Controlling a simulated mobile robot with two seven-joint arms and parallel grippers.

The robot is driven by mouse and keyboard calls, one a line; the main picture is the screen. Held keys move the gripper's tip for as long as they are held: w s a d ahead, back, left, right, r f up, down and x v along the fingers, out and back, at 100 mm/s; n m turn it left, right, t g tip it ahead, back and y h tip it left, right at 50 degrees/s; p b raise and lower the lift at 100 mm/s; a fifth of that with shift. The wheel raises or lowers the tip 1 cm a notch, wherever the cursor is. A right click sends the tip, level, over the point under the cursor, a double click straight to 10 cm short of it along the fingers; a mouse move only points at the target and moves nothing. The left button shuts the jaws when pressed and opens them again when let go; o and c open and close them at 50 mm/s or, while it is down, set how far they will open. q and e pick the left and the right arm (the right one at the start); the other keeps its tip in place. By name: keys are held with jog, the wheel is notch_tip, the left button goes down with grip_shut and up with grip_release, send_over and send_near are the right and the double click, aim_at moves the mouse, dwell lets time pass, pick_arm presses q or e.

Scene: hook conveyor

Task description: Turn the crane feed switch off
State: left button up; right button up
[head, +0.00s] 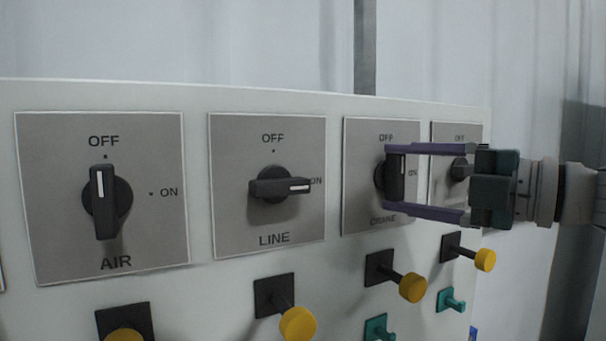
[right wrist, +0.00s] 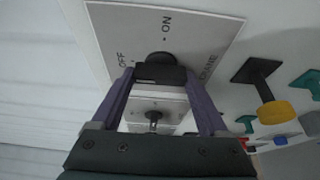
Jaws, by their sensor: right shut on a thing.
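The crane feed switch is a black rotary knob (head: 393,178) on a grey plate (head: 356,190) marked OFF at the top, ON at the right and CRANE below. Its handle stands upright, in line with OFF. My right gripper (head: 391,179) reaches in from the right with its two purple fingers at the handle's top and bottom ends, shut on it. In the right wrist view the knob (right wrist: 160,74) sits between the fingertips, its bar lying along the OFF side. My left gripper is not in view.
The AIR knob (head: 104,200) stands upright at OFF; the LINE knob (head: 280,188) lies level towards ON. Another switch plate (head: 442,190) is partly behind my right gripper. Yellow-ended pegs (head: 412,288) and teal hooks (head: 452,300) stick out below the plates.

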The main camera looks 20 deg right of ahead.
aim_at(401, 181)
dwell(0.3)
jog(key=o, duration=1.2)
jog(key=shift+o, duration=0.2)
jog(key=shift+s+d+f+b, duration=0.2)
jog(key=shift+s+d+b, duration=0.1)
jog(key=shift+s+b, duration=0.15)
jog(key=shift+s+d+f+b, duration=0.1)
jog(key=shift+s+d+b, duration=0.15)
jog(key=shift+s+b, duration=0.4)
jog(key=shift+s+d, duration=0.2)
jog(key=shift+s, duration=0.2)
jog(key=shift+s+d, duration=0.3)
jog(key=shift+s, duration=0.35)
jog(key=shift+r+p+v, duration=0.15)
jog(key=shift+v, duration=1.15)
jog(key=shift+r+p+v, duration=0.15)
jog(key=shift+r+v, duration=0.05)
jog(key=shift+v, duration=1.05)
